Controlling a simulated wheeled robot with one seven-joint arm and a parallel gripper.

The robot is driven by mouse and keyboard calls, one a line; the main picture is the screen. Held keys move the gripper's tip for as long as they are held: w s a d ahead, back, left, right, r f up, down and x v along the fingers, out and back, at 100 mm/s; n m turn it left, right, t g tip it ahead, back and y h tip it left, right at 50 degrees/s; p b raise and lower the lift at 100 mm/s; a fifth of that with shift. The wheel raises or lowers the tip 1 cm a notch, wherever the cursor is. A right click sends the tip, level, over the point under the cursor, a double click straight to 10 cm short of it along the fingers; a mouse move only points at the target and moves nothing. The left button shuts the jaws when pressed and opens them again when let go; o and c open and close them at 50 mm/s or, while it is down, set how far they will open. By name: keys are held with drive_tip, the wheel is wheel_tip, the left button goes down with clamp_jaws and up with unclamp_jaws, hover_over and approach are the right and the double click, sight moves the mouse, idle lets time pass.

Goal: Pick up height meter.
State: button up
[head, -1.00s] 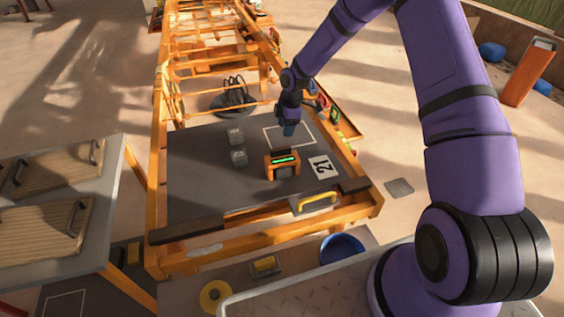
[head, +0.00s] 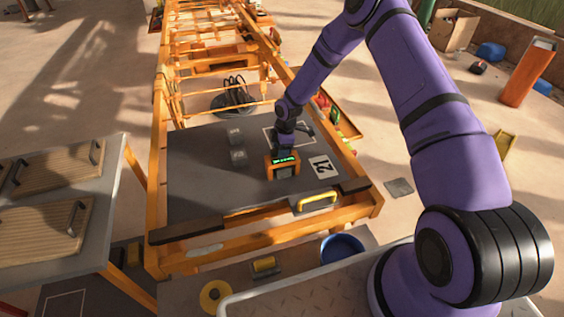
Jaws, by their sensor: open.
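The height meter is probably the orange device with a green lit display and a dark front (head: 283,168). It stands upright on the dark grey top of the orange-framed table (head: 205,190). My gripper (head: 285,150) is open, just behind and above the meter, and hides part of its top. I cannot tell whether the fingers touch it.
Two small grey blocks (head: 237,146) sit left of the meter. A white card marked 27 (head: 322,167) lies to its right. A white outlined square (head: 303,130) lies behind. A yellow handle (head: 318,198) is on the front edge. The table's left part is clear.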

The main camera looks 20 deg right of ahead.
drive_tip(key=shift+f, duration=0.1)
clamp_jaws()
idle(0.3)
